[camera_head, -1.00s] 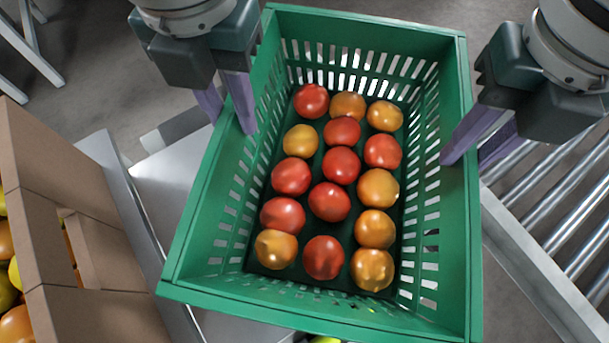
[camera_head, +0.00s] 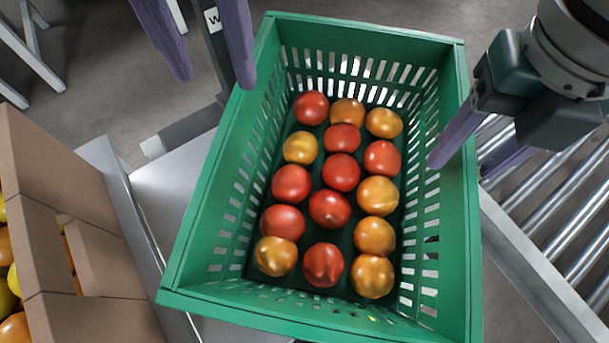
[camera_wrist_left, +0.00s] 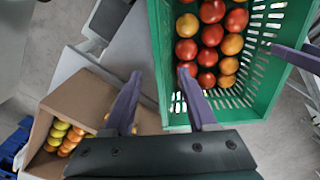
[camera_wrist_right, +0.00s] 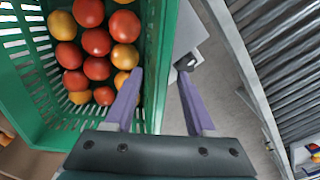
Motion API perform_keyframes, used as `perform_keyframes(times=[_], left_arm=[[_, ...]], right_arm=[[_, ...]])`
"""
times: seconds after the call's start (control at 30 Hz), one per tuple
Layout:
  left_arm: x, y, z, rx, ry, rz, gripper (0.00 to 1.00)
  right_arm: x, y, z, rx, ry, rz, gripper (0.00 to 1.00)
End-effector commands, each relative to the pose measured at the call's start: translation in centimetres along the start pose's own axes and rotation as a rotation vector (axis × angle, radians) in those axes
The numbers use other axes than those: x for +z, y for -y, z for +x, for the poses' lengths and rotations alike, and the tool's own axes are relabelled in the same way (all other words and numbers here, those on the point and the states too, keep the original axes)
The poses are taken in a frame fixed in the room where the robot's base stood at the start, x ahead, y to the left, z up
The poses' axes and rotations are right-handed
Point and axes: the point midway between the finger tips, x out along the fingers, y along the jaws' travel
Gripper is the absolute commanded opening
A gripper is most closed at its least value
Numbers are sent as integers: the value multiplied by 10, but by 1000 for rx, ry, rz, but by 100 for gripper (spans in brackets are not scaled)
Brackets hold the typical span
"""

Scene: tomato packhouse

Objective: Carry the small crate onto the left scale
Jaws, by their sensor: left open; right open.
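The green slatted crate (camera_head: 205,200) is filled with red and orange tomatoes and sits above a pale grey metal surface (camera_head: 172,185). My left gripper (camera_head: 214,77) is open and empty at the crate's upper left side; the left wrist view shows its fingers (camera_wrist_left: 160,75) spread near the wall. My right gripper (camera_head: 461,167) is open at the right wall, one finger on the inner side and one outside; in the right wrist view the wall (camera_wrist_right: 158,60) lies between its fingers. I cannot tell which surface is the left scale.
A dark post with a white W label (camera_head: 212,20) stands behind the left gripper. A cardboard box (camera_head: 70,180) of tomatoes stands at the left. A roller conveyor (camera_head: 560,200) runs along the right. White stand legs (camera_head: 30,50) show at the upper left.

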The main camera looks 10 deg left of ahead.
Motion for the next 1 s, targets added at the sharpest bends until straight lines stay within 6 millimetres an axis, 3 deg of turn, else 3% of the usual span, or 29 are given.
perform_keyframes(times=[0.2, 0.37, 0.8, 1.0], left_arm=[[0, 0, -32, 0, 1, -1, 57], [0, -1, -38, 2, -1, 0, 57], [0, 0, -38, 1, -1, 0, 57], [0, 0, -38, 1, -1, 0, 57]], right_arm=[[0, 0, 0, 0, 0, 0, 55], [1, 0, -9, 1, 2, 1, 55], [1, 0, -99, 1, 5, -1, 55], [0, 0, -118, 1, 2, 1, 55]])
